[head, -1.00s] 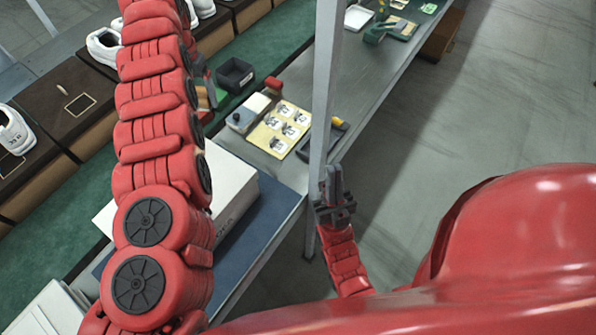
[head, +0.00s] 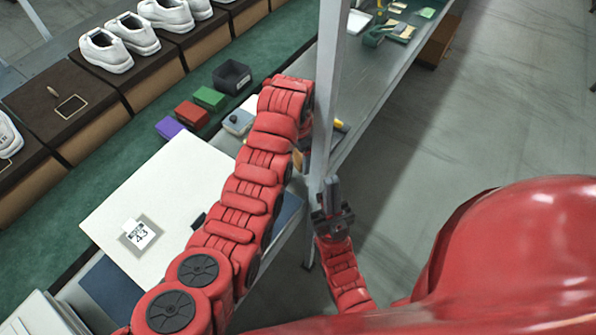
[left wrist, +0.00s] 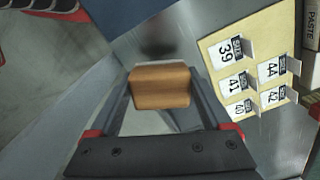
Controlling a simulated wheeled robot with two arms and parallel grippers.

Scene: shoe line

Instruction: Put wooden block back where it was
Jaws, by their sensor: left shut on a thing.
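The wooden block (left wrist: 160,87) is light brown and sits between the fingertips of my left gripper (left wrist: 160,95) in the left wrist view. The gripper is shut on it, above the grey bench. In the head view a small tan part of the block (head: 298,159) shows by the end of my left arm, left of the grey post; my arm hides most of that gripper. My right gripper (head: 332,196) points up by the post, with nothing seen in it; its finger gap is unclear.
Purple (head: 170,127), red (head: 192,114) and green (head: 209,97) blocks line the green belt, by a dark bin (head: 232,76). A yellow card board (left wrist: 229,60) lies beside the gripper. The grey post (head: 329,90) stands close.

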